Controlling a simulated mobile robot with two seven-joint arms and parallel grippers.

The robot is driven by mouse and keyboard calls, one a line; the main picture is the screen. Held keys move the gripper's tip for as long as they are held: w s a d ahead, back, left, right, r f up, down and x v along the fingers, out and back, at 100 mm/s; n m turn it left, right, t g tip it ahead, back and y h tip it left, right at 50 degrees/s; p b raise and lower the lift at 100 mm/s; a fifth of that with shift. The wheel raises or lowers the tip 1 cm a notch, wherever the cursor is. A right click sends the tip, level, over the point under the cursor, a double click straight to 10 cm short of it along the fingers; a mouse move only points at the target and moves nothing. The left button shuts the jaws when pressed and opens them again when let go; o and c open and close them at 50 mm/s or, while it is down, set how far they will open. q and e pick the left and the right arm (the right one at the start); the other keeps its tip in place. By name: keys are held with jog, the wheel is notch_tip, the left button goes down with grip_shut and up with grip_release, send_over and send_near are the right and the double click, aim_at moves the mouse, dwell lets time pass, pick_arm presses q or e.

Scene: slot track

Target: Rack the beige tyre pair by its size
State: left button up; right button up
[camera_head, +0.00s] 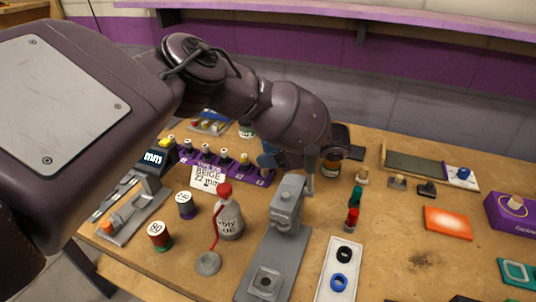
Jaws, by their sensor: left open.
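My left arm comes in from the left and bends down over the bench. Its left gripper (297,158) is mostly hidden behind the wrist, at the right end of the purple rack (256,178). The jaws are open, and I see nothing held. The rack carries a row of posts with dark and coloured pieces. A white card (207,178) in front of it reads "BEIGE 22 mm". A white tray (329,282) at the front holds a black ring (344,254) and a blue ring (339,282). I cannot make out a beige tyre pair. My right gripper is not in view.
A grey press-like stand (287,205) and a white bottle (229,218) with a red cap stand in front of the rack. A gauge (153,160) reading "mm" is at left. An orange pad (447,223) and a purple box (513,212) lie right.

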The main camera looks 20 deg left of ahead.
pick_arm(q)
jog(key=p+v, duration=0.1)
jog(key=v, duration=1)
jog(key=shift+d, duration=0.4)
jog(key=shift+r, duration=0.15)
